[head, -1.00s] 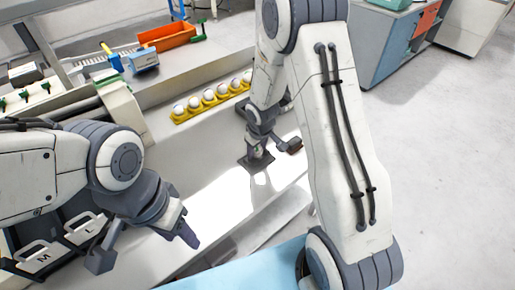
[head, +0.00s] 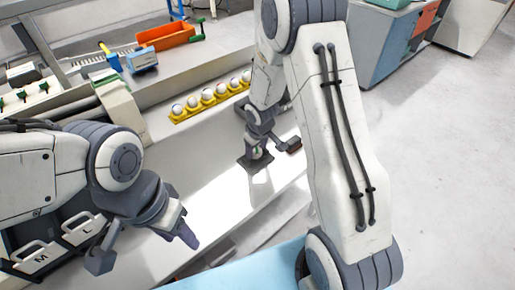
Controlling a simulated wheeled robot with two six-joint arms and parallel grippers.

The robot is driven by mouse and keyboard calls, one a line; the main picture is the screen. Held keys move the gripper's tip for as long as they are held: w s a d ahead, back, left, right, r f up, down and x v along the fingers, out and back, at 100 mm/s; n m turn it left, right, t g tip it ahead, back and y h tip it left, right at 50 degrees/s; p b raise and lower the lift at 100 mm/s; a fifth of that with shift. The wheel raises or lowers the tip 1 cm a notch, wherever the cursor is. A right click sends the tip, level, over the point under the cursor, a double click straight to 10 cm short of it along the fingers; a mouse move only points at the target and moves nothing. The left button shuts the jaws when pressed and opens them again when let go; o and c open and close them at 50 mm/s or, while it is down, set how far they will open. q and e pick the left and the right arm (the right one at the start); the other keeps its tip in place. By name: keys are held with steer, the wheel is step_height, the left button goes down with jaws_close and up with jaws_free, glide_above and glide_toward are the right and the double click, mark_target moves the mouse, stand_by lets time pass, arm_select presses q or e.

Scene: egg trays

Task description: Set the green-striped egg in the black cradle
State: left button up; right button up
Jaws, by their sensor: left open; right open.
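A small whitish shape with a green mark (head: 257,153), likely the green-striped egg, shows low at my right gripper. It sits over a dark square base (head: 242,162), which looks like the black cradle. My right gripper (head: 272,148) is open around or just above it, with one finger apart to the right; the other finger partly hides the egg. I cannot tell whether a finger touches it. My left gripper (head: 145,246) is open and empty at the lower left, away from the egg and the cradle.
A yellow tray (head: 178,120) with several white eggs stands behind on the bench. An orange bin (head: 165,38) and a blue device (head: 142,61) are at the back. Black crates (head: 42,258) lie at the lower left. The bright bench middle (head: 205,205) is clear.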

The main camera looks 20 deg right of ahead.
steer(key=shift+s+a, duration=0.1)
steer(key=shift+a, duration=0.1)
steer(key=shift+r, duration=0.3)
steer(key=p+v, duration=0.2)
steer(key=v, duration=0.7)
steer(key=s+a+r+n, duration=0.1)
steer(key=s+a+r, duration=0.6)
steer(key=s+a, duration=0.25)
steer(key=s+a+r+n+g, duration=0.1)
steer(key=s+a+r, duration=0.1)
steer(key=s, duration=0.6)
steer(key=s+a+r+n+g+y, duration=0.1)
steer(key=s+a+r+g, duration=0.1)
steer(key=s, duration=0.6)
steer(key=shift+s+a, duration=0.35)
steer(key=shift+a, duration=0.4)
